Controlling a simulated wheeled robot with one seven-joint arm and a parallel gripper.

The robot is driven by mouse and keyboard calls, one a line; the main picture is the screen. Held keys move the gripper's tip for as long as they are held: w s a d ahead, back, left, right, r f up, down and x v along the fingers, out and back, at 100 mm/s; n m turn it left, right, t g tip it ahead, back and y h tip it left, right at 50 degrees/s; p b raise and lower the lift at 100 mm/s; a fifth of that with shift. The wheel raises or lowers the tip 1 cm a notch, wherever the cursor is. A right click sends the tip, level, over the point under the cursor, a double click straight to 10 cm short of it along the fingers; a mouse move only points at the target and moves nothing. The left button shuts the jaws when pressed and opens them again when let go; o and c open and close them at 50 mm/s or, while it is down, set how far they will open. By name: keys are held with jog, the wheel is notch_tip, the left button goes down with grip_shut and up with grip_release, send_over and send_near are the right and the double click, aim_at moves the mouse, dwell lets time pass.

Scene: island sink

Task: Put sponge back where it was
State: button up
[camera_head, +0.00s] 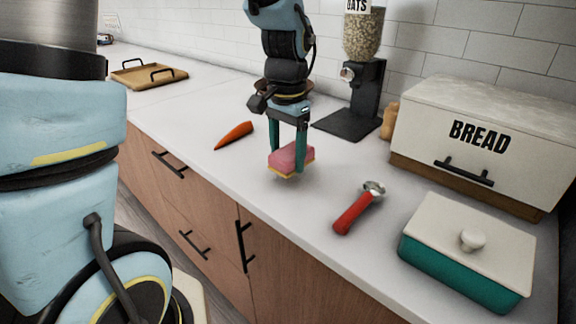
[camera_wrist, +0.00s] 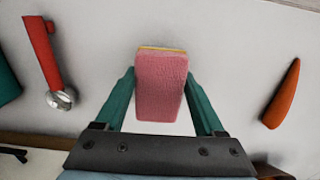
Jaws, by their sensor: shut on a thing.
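The sponge (camera_head: 290,160) is pink with a thin yellow layer. My gripper (camera_head: 287,158) points down over the white counter, its green fingers shut on the sponge from two sides. In the wrist view the sponge (camera_wrist: 161,88) sits between the two fingers (camera_wrist: 160,100), pink face toward the camera and the yellow edge at its far end. The sponge appears to be at or just above the counter; I cannot tell whether it touches. Its original spot is not marked in view.
A carrot (camera_head: 234,135) lies left of the gripper. A red-handled tool (camera_head: 357,208) lies to its right. A teal dish with white lid (camera_head: 470,245), a bread box (camera_head: 480,130) and an oats dispenser (camera_head: 362,85) stand right and behind. A wooden tray (camera_head: 150,76) is far left.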

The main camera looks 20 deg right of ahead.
aim_at(287, 153)
jog(key=shift+f, duration=1.75)
jog(key=shift+f, duration=0.1)
jog(key=o, duration=1.3)
notch_tip(287, 153, up, 12)
jog(key=shift+r+b, duration=0.15)
jog(key=shift+b, duration=0.2)
jog(key=w+a+f+n, duration=0.1)
jog(key=a+f+n, duration=0.4)
jog(key=a, duration=0.7)
jog(key=a+f+n+t, duration=0.1)
jog(key=a+f+n, duration=0.4)
jog(key=a, duration=0.7)
jog(key=shift+w+a+f+n+t, duration=0.2)
jog(key=shift+w+n+t, duration=0.15)
jog(key=shift+n, duration=0.15)
